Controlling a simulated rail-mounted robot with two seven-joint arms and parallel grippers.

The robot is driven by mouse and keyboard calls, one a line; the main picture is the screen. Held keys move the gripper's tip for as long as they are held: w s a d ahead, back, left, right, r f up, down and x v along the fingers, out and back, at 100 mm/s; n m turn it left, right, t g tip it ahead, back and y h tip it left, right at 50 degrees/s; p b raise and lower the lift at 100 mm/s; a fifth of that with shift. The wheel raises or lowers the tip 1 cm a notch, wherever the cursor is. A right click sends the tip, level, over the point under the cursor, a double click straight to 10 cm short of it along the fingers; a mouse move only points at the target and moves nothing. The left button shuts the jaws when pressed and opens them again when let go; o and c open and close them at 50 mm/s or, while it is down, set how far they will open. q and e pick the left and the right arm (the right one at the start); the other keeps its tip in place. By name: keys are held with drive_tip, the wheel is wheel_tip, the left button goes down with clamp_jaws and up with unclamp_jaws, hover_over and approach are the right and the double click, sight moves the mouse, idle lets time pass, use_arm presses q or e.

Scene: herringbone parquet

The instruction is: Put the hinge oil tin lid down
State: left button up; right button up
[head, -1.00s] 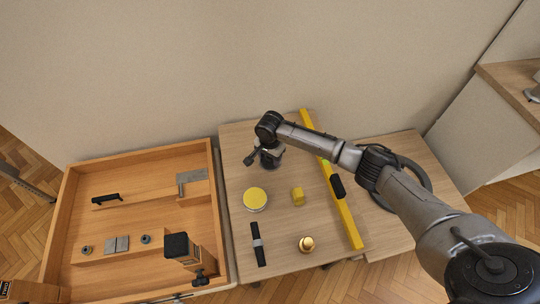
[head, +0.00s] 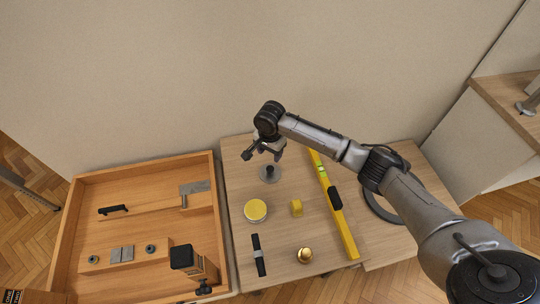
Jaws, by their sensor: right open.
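A grey round lid (head: 270,175) with a dark knob lies flat on the wooden table top, towards its back edge. I take it to be the hinge oil tin lid. My right gripper (head: 264,153) is open and empty just above and behind the knob, apart from it as far as I can tell. A round tin with a yellow top (head: 256,210) stands in front of the lid; I cannot tell whether it is the oil tin. My left gripper is not in view.
A yellow spirit level (head: 346,229), a small yellow block (head: 296,208), a brass knob (head: 305,255) and a black strap-like item (head: 259,256) lie on the table. A wooden tray (head: 64,240) with hardware is at left. A dark ring (head: 376,208) lies at right.

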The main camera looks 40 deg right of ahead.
drive_tip(key=shift+r, duration=0.75)
